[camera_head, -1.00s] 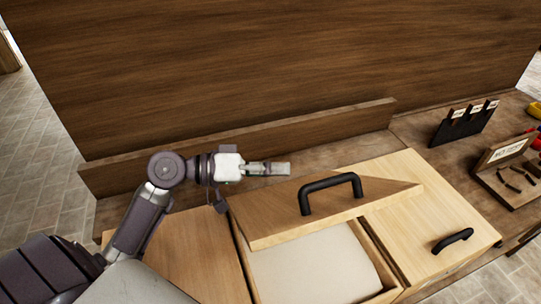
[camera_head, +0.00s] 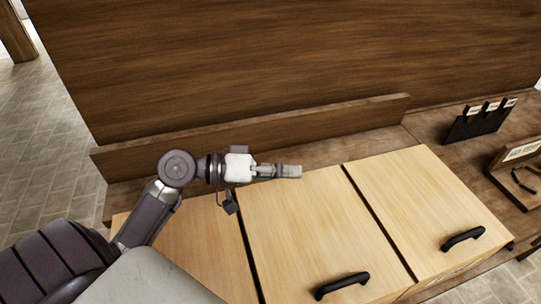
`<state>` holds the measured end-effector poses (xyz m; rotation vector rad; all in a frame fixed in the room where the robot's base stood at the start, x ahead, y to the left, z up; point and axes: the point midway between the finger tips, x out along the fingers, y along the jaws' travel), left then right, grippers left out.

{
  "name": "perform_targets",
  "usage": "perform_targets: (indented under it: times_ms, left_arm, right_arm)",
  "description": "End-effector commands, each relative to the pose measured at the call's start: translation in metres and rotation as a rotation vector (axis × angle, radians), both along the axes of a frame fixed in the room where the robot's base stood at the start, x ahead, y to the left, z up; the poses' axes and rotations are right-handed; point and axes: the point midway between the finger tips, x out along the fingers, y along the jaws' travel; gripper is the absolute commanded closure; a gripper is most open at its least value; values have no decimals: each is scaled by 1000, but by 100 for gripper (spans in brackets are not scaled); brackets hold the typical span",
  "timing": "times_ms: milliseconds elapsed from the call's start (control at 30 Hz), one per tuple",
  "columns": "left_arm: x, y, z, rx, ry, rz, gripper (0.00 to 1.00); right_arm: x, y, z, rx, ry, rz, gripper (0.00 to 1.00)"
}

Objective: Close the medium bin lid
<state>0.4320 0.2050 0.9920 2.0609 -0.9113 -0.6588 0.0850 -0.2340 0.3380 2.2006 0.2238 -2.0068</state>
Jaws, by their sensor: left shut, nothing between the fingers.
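The medium bin lid (camera_head: 305,232) is the middle of three light wooden lids. It lies flat and level with its neighbours, so the bin's inside is hidden. Its black handle (camera_head: 342,285) is near the front edge. My left gripper (camera_head: 290,171) is shut and empty, above the back edge of the middle lid, pointing right. It is well behind the handle. My right gripper is not in view.
The right lid (camera_head: 425,200) with its black handle (camera_head: 463,238) is flat. The left lid (camera_head: 195,250) is partly hidden by my arm. A wooden back ledge (camera_head: 300,128) and tall panel stand behind. A black card holder (camera_head: 480,122) is at the right.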

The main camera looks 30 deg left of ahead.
Motion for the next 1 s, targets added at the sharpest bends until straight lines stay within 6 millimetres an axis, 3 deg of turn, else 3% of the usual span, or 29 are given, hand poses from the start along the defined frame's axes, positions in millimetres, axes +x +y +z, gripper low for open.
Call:
perform_targets:
  times_ms: [533,1000]
  left_arm:
    - [-61,79,14,1,2,3,100]
    - [-70,89,16,2,-1,0,100]
  right_arm:
    - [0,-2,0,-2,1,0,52]
    - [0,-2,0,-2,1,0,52]
